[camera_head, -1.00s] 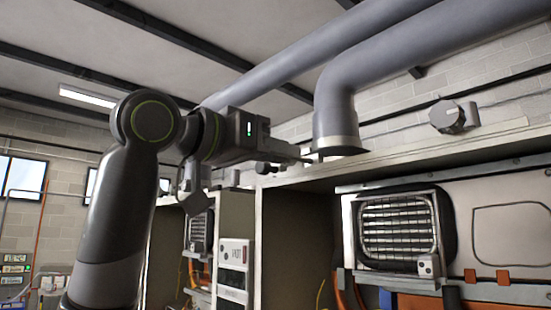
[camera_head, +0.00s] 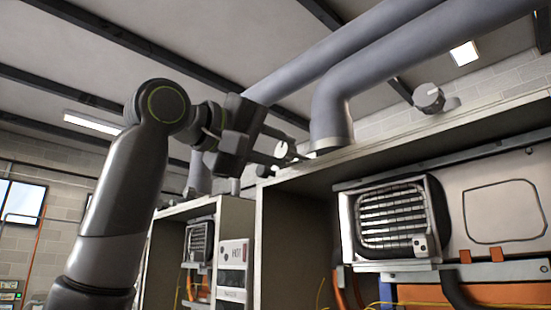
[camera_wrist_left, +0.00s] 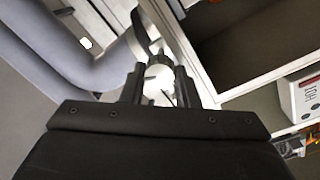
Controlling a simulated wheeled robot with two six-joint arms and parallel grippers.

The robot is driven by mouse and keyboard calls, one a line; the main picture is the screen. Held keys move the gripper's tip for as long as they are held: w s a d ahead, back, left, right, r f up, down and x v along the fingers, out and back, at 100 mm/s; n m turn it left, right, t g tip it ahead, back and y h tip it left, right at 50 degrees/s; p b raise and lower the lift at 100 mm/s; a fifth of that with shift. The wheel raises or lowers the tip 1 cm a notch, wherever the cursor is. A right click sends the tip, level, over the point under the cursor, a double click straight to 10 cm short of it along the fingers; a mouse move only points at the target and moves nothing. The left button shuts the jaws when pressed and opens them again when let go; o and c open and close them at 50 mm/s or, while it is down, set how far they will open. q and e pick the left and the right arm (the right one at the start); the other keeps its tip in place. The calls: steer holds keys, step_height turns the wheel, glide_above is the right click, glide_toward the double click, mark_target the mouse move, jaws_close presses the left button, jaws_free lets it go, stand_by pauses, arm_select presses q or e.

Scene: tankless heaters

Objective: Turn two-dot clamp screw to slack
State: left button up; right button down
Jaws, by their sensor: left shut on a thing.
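My left gripper (camera_head: 285,155) is at the foot of the grey flue pipe (camera_head: 330,115), where it meets the cabinet top. In the left wrist view its two dark fingers (camera_wrist_left: 159,88) are shut on a small pale round piece (camera_wrist_left: 158,77), which looks like the clamp screw. The fingers cover the sides of the screw, and no dot marks can be made out. My right gripper is not in view.
The open heater cabinet (camera_head: 262,225) stands below the pipe, with a grille unit (camera_head: 390,218) inside. A smaller cabinet (camera_head: 240,215) stands to its left. A grey round fitting (camera_head: 428,98) is on the cabinet top at right. The air left of my arm is clear.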

arm_select(q)
steer(key=shift+n+b, duration=0.5)
steer(key=shift+n, duration=0.6)
steer(key=o, duration=1)
steer(key=shift+s+a, duration=0.15)
steer(key=shift+a, duration=0.05)
steer(key=b+v, duration=0.7)
steer(key=v, duration=1)
